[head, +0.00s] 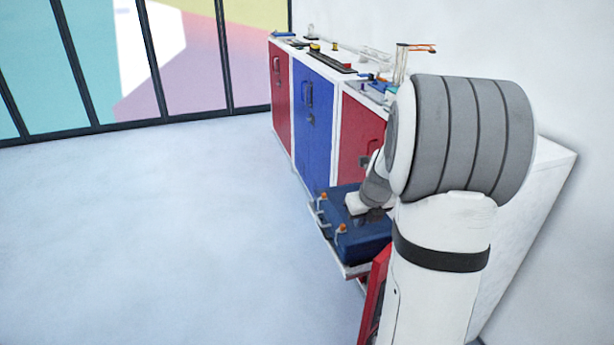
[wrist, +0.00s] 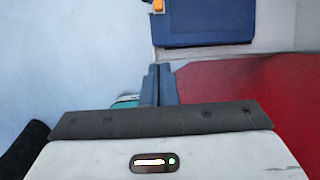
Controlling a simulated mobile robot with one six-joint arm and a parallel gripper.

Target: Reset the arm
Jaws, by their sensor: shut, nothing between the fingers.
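My arm fills the right of the head view, bent over the low cabinets, its lower part beside a blue case (head: 362,243). My gripper (wrist: 158,70) shows in the wrist view with its two blue-grey fingers pressed together and nothing between them. The fingertips point toward the blue case (wrist: 205,22), which lies beyond them with an orange latch, and they look apart from it. In the head view the fingers are hidden or too small to make out.
The blue case lies on a pale tray (head: 355,270) jutting from the cabinets. A red panel (head: 374,295) stands below it and fills the right of the wrist view. A blue door (head: 312,120) and red doors line the row. Clear floor (head: 150,230) lies left.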

